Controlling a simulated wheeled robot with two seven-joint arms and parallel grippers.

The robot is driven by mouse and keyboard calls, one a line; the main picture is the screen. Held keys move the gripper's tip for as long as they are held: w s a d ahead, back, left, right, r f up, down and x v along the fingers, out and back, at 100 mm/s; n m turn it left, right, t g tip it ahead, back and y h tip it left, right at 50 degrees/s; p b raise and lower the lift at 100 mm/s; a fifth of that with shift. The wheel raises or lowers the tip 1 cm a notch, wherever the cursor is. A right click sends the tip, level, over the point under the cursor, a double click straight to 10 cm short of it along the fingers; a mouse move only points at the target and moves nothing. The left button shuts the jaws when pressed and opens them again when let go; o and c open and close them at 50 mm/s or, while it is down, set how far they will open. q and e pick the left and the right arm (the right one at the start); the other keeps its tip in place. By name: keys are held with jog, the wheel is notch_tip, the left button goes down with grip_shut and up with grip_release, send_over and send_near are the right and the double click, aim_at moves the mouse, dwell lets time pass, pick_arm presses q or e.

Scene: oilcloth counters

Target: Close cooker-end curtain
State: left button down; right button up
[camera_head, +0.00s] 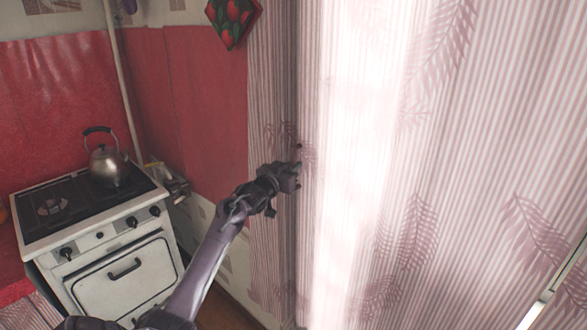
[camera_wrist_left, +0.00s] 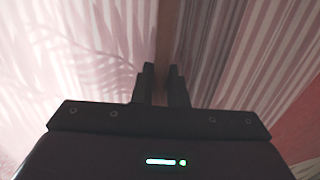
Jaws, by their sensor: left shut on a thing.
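The cooker-end curtain (camera_head: 266,90), pink and white striped, hangs in a narrow bunch beside the red wall on the cooker side. My left gripper (camera_head: 298,167) reaches it from the left at about mid-height and is shut on its cloth. In the left wrist view, the two dark fingers (camera_wrist_left: 161,74) stand close together at a brownish upright strip, with striped cloth (camera_wrist_left: 215,50) to the right and paler leaf-patterned cloth to the left. The exact pinch of cloth is hard to make out. My right gripper is not in view.
A white cooker (camera_head: 125,275) with a metal kettle (camera_head: 108,165) stands at the left. A broad striped curtain with pink leaves (camera_head: 470,130) fills the right, with bright light through its left part. A red patterned pot holder (camera_head: 232,20) hangs above.

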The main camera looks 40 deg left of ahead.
pick_arm(q)
jog(key=shift+a, duration=0.15)
jog(key=c, duration=1.9)
grip_release()
jog(key=shift+o, duration=0.3)
jog(key=shift+a, duration=0.1)
jog(key=shift+s, duration=0.1)
jog(key=s+d+b, duration=0.1)
jog(key=s+b, duration=0.1)
jog(key=s, duration=0.5)
jog(key=shift+s+d, duration=0.2)
jog(key=shift+s, duration=0.1)
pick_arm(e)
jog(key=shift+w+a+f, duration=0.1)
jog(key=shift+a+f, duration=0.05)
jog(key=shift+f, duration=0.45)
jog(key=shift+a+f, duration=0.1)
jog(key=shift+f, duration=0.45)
